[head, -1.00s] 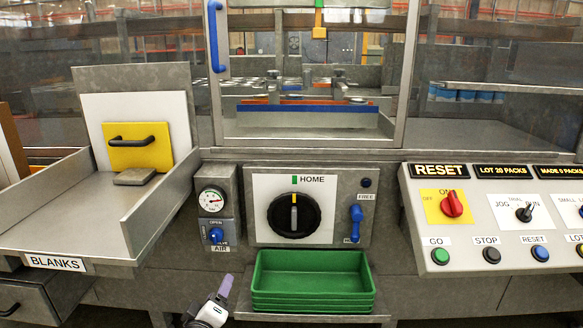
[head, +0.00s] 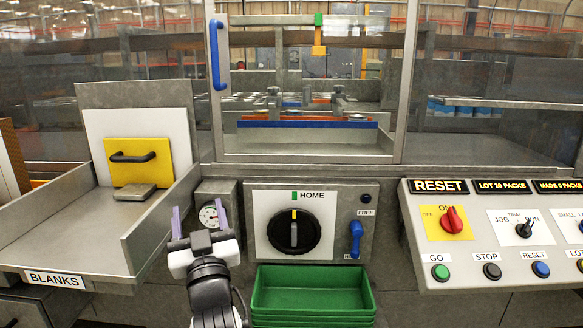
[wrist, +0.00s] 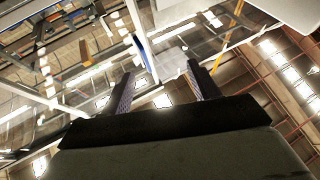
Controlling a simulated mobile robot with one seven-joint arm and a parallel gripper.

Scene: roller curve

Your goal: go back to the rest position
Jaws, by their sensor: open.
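My gripper (head: 200,222) is open and empty in the head view, its two purple fingers pointing up. It stands in front of the air gauge (head: 209,215) and hides the air valve below it. In the wrist view my gripper (wrist: 160,92) shows two spread fingers with nothing between them, against the glass, the frame and the ceiling.
The blanks tray (head: 75,240) with a yellow block (head: 140,160) is at left. The HOME dial (head: 294,232) and blue lever (head: 356,240) are right of my gripper. Stacked green trays (head: 313,290) are below. The control panel (head: 500,262) is at right.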

